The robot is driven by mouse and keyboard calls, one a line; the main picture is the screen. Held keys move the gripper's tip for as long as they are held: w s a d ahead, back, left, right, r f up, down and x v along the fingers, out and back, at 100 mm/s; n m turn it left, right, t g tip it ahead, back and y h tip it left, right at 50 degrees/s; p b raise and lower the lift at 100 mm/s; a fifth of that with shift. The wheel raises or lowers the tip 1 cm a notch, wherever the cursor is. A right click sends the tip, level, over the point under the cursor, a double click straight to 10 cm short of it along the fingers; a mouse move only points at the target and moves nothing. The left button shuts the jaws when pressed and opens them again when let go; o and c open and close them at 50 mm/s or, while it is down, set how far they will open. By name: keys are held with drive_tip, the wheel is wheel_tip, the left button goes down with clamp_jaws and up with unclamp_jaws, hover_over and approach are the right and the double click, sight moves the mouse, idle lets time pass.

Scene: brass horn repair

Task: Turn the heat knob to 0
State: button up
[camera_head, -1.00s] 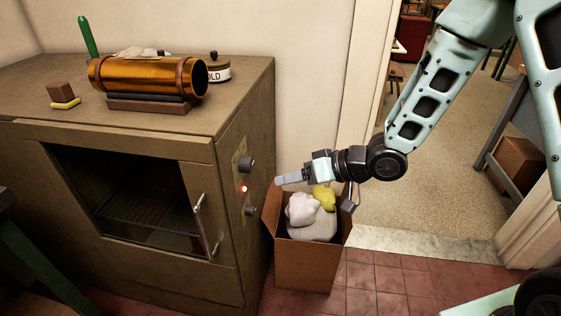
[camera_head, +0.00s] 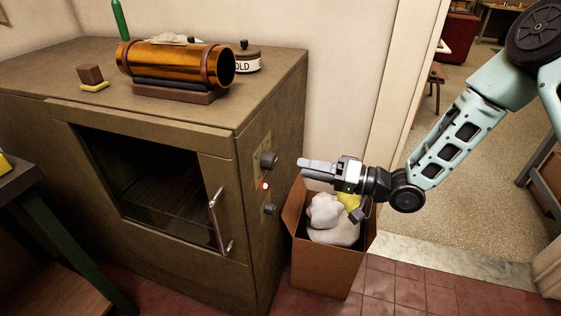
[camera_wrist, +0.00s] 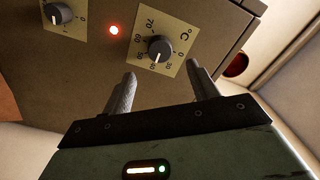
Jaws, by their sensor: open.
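The heat knob (camera_head: 268,159) is a dark round knob, the upper one on the brown oven's side panel. In the wrist view the heat knob (camera_wrist: 159,49) sits on a pale °C dial (camera_wrist: 172,25), its white mark pointing near 40. My gripper (camera_head: 303,170) is just right of the knob and apart from it. In the wrist view my gripper's two fingers (camera_wrist: 161,72) are spread and empty, with the knob ahead between their tips.
A red lamp (camera_wrist: 114,30) and a second knob (camera_wrist: 58,14) with its own dial are beside it. The oven door handle (camera_head: 216,222) sticks out at the front. A cardboard box (camera_head: 325,270) of rags stands under my gripper. A brass tube (camera_head: 178,62) lies on the oven top.

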sight(275, 162)
drive_tip(key=x, duration=0.7)
drive_tip(key=shift+w+a, duration=0.1)
drive_tip(key=shift+a, duration=0.2)
drive_tip(key=shift+c, duration=0.3)
drive_tip(key=c, duration=0.9)
